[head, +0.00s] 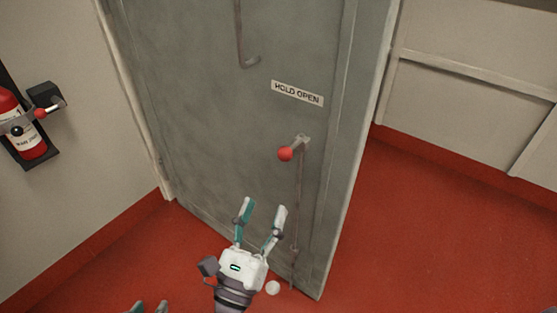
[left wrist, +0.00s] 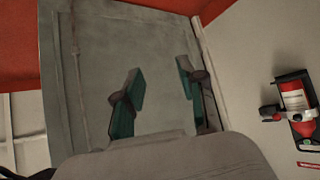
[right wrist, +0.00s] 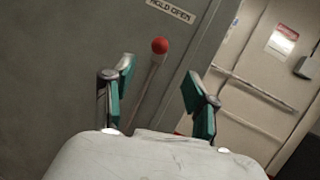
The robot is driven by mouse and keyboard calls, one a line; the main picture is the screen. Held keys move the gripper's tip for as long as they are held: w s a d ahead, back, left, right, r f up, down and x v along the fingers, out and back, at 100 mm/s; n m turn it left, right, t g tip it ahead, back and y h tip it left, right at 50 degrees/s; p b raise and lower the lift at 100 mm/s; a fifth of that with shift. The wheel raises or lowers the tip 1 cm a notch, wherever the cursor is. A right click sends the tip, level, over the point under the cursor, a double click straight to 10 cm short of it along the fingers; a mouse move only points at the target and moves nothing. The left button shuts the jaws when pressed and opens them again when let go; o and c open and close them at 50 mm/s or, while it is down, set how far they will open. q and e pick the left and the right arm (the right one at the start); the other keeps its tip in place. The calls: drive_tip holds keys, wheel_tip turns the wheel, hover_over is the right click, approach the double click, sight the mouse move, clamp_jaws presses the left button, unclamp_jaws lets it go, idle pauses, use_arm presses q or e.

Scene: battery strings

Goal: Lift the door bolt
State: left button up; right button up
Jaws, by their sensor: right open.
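The door bolt is a thin vertical rod (head: 298,205) low on the grey door (head: 190,90), with a red ball knob (head: 285,154) on a short lever at its top. The knob also shows in the right wrist view (right wrist: 160,45), just beyond and between the fingertips. My right gripper (head: 262,209) is open and empty, below and a little left of the knob, apart from it. My left gripper (head: 148,306) shows only its fingertips at the bottom edge of the head view. In the left wrist view (left wrist: 160,68) it is open and empty, facing the door.
A "HOLD OPEN" label (head: 297,93) sits above the knob, and a hooked handle (head: 242,45) is higher on the door. A red fire extinguisher (head: 22,125) hangs on the left wall. The red floor (head: 440,230) right of the door is clear.

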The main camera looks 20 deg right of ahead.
sight(285, 154)
use_arm(q)
drive_tip(key=shift+s+a+f+g, duration=0.2)
drive_tip(key=shift+s+f+g, duration=0.2)
drive_tip(key=shift+s, duration=0.15)
drive_tip(key=shift+s+a+f+g, duration=0.15)
drive_tip(key=shift+s+f+g, duration=0.2)
drive_tip(key=shift+s, duration=0.2)
use_arm(e)
drive_tip(key=x, duration=1.3)
drive_tip(key=shift+c, duration=0.2)
clamp_jaws()
use_arm(q)
drive_tip(key=shift+p, duration=0.3)
